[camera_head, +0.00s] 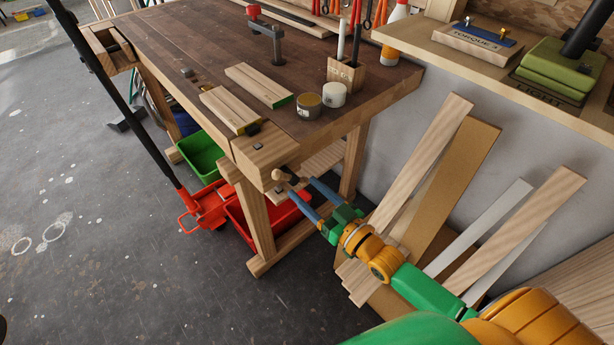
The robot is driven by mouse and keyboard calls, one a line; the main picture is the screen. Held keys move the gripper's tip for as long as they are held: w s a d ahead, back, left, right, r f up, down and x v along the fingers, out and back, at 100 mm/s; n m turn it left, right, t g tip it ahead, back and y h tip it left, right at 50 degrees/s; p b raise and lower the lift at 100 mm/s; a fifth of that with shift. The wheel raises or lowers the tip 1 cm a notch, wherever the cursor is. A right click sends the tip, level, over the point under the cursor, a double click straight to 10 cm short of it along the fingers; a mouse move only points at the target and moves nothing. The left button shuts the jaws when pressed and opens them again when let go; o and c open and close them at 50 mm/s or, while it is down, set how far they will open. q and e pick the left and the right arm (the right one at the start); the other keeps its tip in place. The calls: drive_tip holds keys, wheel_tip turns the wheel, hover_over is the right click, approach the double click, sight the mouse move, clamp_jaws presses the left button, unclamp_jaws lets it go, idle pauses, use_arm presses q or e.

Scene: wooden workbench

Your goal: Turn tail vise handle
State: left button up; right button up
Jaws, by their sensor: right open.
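The wooden tail vise handle (279,175) sticks out from the near end of the workbench (150,50), below the tail vise block (262,145). A dark screw part shows beside it. My right gripper (302,187) reaches in from the lower right, with two blue fingers spread apart. The fingertips are close to the handle's right end and lower side. I cannot tell whether they touch it or whether any of it lies between them. My left gripper is not in view.
Boards (247,90), a tin (308,106), a white roll (334,94) and a wooden tool holder (345,75) stand on the bench. Red (262,213) and green (201,154) bins sit below. Loose planks (420,165) lean against the wall at right. Floor at left is mostly clear.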

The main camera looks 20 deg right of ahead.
sight(296, 182)
drive_tip(key=x, duration=0.5)
drive_tip(key=shift+f, duration=0.1)
drive_tip(key=shift+s, duration=0.1)
